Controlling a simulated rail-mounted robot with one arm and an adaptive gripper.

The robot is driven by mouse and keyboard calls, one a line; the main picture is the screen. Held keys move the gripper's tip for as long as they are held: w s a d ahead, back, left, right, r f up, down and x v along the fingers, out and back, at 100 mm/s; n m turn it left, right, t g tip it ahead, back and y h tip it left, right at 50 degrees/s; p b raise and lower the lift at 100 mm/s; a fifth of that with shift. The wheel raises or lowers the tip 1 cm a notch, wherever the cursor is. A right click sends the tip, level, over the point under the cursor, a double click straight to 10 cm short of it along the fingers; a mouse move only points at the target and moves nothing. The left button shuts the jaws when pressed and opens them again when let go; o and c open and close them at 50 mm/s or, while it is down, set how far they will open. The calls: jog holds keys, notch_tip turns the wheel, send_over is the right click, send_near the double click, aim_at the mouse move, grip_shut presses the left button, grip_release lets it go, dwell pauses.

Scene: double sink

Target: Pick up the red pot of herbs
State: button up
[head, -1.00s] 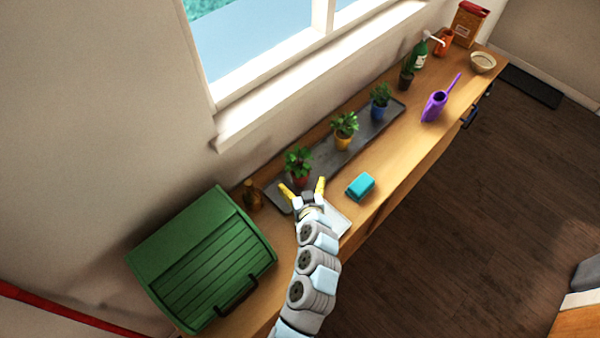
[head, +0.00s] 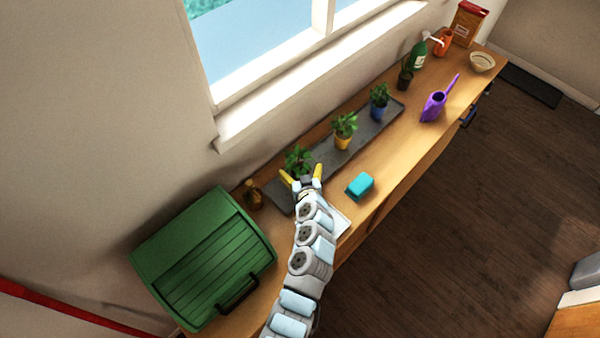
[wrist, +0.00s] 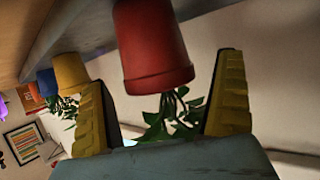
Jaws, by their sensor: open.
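The red pot (wrist: 152,45) shows large and upside down in the wrist view, with its green leaves (wrist: 175,115) below its rim. In the head view its herbs (head: 298,160) show at the near left end of the grey tray (head: 324,158), while the pot itself is mostly hidden by my gripper. My gripper (head: 302,174) is open, its yellow fingers pointing at the pot. In the wrist view the fingers of my gripper (wrist: 163,75) stand on either side of the pot, with visible gaps; it is not gripped.
A yellow pot (head: 342,141) and a blue pot (head: 378,111) stand farther along the tray. A brown bottle (head: 252,195) and green bread box (head: 203,258) are at left. A teal sponge (head: 360,186) lies right of my gripper. The window wall runs behind.

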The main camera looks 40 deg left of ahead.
jog(key=shift+w+a+f, duration=0.15)
jog(key=shift+w+a, duration=0.05)
jog(key=shift+a, duration=0.05)
jog(key=shift+c, duration=0.3)
jog(key=c, duration=1.3)
